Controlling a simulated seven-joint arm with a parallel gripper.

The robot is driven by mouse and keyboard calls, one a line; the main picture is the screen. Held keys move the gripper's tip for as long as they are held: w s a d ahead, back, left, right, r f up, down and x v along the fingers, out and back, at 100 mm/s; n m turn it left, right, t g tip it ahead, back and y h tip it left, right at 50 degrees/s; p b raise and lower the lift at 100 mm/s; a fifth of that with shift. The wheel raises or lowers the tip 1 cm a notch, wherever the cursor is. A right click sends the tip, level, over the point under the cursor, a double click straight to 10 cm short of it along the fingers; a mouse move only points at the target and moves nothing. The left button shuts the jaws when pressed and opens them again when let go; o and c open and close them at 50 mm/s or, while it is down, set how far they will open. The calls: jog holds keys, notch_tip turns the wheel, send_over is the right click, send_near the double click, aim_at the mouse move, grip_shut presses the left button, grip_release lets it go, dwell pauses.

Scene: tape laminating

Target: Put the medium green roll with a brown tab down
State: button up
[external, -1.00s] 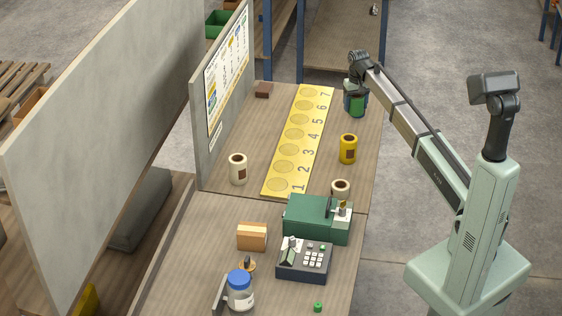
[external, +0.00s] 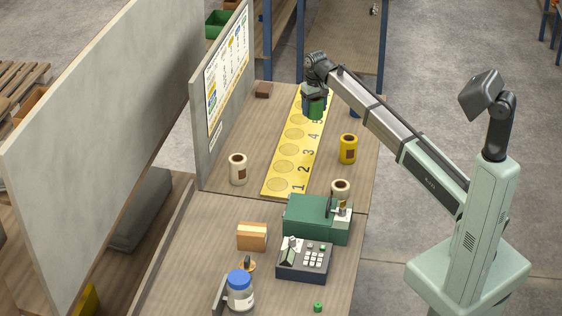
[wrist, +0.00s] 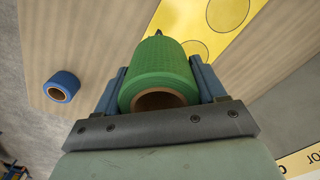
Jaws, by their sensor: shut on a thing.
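The green roll (external: 313,109) is held upright in my gripper (external: 314,92), above the far part of the yellow strip (external: 291,150) with numbered circles. In the wrist view the green roll (wrist: 160,65) sits between both fingers of my gripper (wrist: 162,85), its brown core facing the camera. A small dark tip shows at its far end; I cannot tell if it is the brown tab. The yellow strip (wrist: 205,48) lies ahead, with two circles showing. In the external view, my arm and the roll hide the far circles. Circles 1 to 4 look empty.
A blue roll (wrist: 62,86) stands right of the strip. A yellow roll (external: 348,149) and two cream rolls, left (external: 238,168) and right (external: 340,188), stand nearby. A grey panel (external: 212,120) borders the left.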

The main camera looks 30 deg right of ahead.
jog(key=s+a+r+n, duration=0.1)
jog(key=s+a+n, duration=0.1)
jog(key=a, duration=2.2)
jog(key=shift+s+a+n, duration=0.15)
jog(key=shift+s+n, duration=0.25)
jog(key=shift+n, duration=0.2)
jog(key=s+a+n, duration=0.1)
jog(key=s+a, duration=0.1)
jog(key=a, duration=0.4)
jog(key=s+a+n, duration=0.1)
jog(key=s+a, duration=0.2)
jog(key=a, duration=0.3)
jog(key=s+a+r, duration=0.1)
jog(key=s+a, duration=0.1)
jog(key=a, duration=0.5)
jog(key=shift+s+r+n, duration=0.1)
jog(key=shift+s+n, duration=0.25)
jog(key=shift+n, duration=0.05)
jog(key=s+a+r+n, duration=0.2)
jog(key=s+a+n, duration=0.4)
jog(key=s+a, duration=2.75)
jog(key=shift+w+f, duration=0.15)
jog(key=shift+f, duration=1.5)
jog(key=shift+w+f, duration=0.2)
jog(key=shift+f, duration=1.4)
jog(key=shift+w+f, duration=0.15)
jog(key=shift+f, duration=1.5)
jog(key=o, duration=1.1)
jog(key=shift+f, duration=0.1)
jog(key=shift+c, duration=0.2)
